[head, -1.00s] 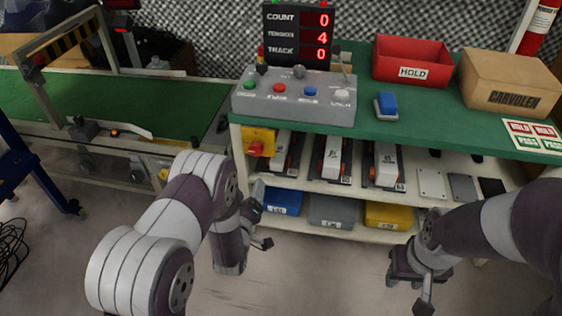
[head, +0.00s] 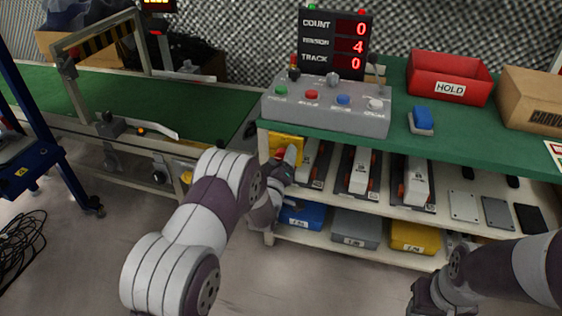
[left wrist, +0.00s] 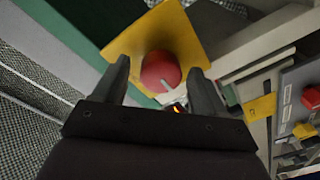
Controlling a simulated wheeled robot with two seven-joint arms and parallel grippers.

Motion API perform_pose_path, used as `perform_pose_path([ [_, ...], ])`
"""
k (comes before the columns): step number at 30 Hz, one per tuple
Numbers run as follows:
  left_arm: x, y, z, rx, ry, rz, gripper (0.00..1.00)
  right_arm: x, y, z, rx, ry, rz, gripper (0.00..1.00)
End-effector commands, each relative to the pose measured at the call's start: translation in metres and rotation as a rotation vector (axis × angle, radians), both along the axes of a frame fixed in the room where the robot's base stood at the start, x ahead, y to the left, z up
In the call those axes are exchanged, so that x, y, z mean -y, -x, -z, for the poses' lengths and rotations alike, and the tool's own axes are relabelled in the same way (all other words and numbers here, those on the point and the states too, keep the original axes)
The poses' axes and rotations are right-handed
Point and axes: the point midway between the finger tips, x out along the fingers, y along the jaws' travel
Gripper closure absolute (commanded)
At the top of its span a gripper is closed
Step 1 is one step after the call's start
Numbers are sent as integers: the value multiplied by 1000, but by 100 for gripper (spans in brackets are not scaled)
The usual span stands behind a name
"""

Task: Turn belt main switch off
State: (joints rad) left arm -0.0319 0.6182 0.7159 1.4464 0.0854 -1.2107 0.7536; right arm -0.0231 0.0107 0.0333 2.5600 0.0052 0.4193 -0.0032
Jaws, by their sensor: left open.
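The belt main switch is a red round knob (left wrist: 160,70) on a yellow plate (left wrist: 128,42), with a pale mark on the knob's lower part. In the head view its yellow housing (head: 287,141) is on the bench's front left corner, partly hidden by my left gripper (head: 291,163). In the left wrist view my left gripper (left wrist: 160,80) is open, with one finger on each side of the knob. I cannot tell whether the fingers touch it. My right gripper (head: 432,297) is low at the right, its fingers unclear.
A grey control box (head: 330,115) with several buttons stands on the green bench above the switch. A counter display (head: 334,42) stands behind it. The shelf below holds scanner-like devices and coloured bins (head: 357,228). The conveyor (head: 180,100) is at the left.

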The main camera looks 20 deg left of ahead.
Motion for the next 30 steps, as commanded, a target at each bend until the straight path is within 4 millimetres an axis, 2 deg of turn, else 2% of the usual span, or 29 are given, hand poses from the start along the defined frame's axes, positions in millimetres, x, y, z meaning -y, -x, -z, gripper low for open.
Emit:
perform_pose_path([
  [2,0,0,0,0,0,0,29,0,0,0,0,0,0,57],
  [7,0,0,0,0,0,0,81,0,0,0,0,0,0,57],
  [8,0,0,0,0,0,0,85,0,0,0,0,0,0,57],
  [20,0,1,0,2,-69,0,84,0,0,-2,0,0,0,57],
  [30,1,1,0,9,-338,0,84,0,0,-6,0,0,0,57],
])
